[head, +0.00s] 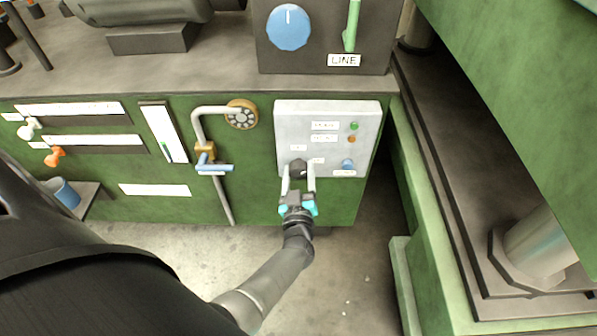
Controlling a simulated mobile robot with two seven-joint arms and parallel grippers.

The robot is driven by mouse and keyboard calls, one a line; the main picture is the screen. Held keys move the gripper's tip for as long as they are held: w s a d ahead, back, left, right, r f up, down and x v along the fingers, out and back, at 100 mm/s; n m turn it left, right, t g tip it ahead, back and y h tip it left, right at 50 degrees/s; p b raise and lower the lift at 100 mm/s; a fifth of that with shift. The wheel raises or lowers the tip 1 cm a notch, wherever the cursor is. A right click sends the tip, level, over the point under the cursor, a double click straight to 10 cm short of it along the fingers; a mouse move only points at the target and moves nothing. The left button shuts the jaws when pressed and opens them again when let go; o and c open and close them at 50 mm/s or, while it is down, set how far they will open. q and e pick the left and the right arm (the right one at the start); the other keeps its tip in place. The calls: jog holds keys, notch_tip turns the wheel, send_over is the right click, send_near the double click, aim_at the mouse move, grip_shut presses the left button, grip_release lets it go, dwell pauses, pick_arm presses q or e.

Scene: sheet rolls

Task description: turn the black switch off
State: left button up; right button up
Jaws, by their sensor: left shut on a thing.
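The black switch (298,167) is a round dark knob low on the left of a light grey control panel (365,120). The panel is on the front of a green machine cabinet. My left gripper (298,176) comes up from below, with one pale finger on each side of the switch. It is shut on the switch. The fingers cover part of the knob, and I cannot read which way it points. My right gripper does not show.
The panel also has a green lamp (354,126), an orange lamp (351,139) and a blue button (347,164). A pipe with a blue-handled valve (215,168) stands out to the left. A green machine frame (440,225) bounds the right.

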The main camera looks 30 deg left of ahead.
pick_arm(q)
jog(key=n, duration=0.3)
jog(key=n+b, duration=0.1)
jog(key=n, duration=0.3)
jog(key=shift+d+n, duration=0.1)
jog(key=shift+n, duration=1.4)
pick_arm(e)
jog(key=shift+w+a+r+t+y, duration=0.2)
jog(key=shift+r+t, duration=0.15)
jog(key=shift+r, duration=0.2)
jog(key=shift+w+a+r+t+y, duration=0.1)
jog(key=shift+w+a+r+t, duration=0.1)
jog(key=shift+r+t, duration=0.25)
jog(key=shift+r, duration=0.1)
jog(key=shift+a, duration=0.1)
pick_arm(q)
jog(key=o, duration=1.4)
jog(key=shift+r, duration=0.1)
